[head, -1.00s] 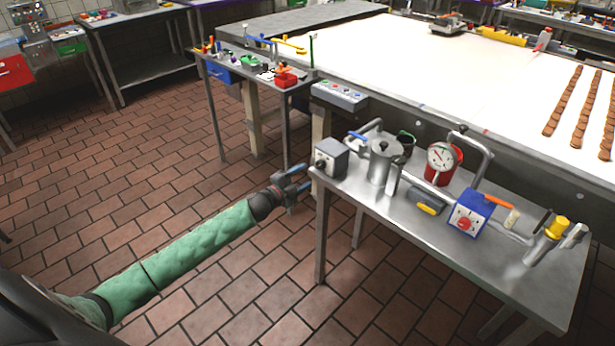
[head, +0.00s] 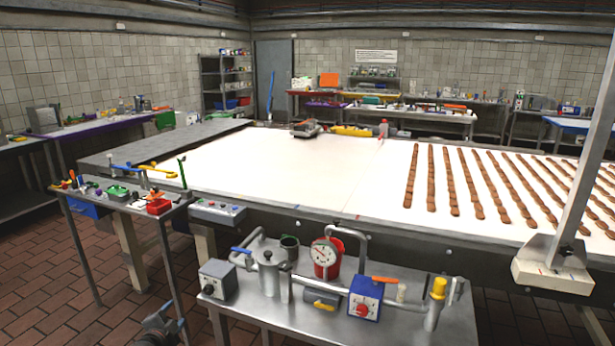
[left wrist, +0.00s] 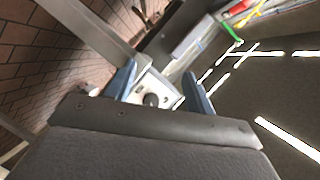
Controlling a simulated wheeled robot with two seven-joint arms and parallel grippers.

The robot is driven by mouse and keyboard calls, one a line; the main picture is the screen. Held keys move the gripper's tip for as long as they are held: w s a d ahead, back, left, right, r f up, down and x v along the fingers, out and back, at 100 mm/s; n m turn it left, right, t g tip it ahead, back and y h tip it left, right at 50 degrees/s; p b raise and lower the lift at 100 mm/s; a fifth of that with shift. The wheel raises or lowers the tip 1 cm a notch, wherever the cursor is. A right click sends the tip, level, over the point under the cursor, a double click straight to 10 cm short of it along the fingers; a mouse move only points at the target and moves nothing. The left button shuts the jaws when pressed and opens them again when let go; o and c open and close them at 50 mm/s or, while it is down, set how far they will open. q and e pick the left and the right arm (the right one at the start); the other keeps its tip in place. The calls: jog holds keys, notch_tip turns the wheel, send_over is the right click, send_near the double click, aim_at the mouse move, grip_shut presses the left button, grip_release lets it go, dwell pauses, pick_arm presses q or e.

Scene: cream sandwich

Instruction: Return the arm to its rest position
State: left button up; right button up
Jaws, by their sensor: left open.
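My left gripper (head: 168,325) shows at the bottom edge of the head view, low and left of the metal side table (head: 255,318). Most of the arm behind it is out of view. In the left wrist view my left gripper (left wrist: 160,88) has its two blue fingers apart, with nothing held between them. A pale box with a dark round knob (left wrist: 152,100) shows beyond the gap. It looks apart from the fingers, though the distance is hard to judge. My right gripper is not in view.
A small tool table (head: 125,205) stands at the left. The long white conveyor (head: 290,170) carries brown rows. Tiled floor at lower left is clear.

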pick_arm(q)
jog(key=s+d+f+n+g, duration=0.3)
jog(key=s+d+f, duration=0.5)
jog(key=s, duration=0.8)
jog(key=s+d+f+n+g, duration=0.4)
jog(key=s+d+f, duration=0.5)
jog(key=s, duration=0.7)
jog(key=s+d+f+n+g, duration=0.3)
jog(key=s+d+f+g, duration=0.4)
jog(key=s+f, duration=0.5)
jog(key=s+d, duration=0.2)
jog(key=s, duration=0.2)
jog(key=shift+s+d+n+h, duration=0.15)
jog(key=shift+d+n+h, duration=0.15)
jog(key=shift+h, duration=0.1)
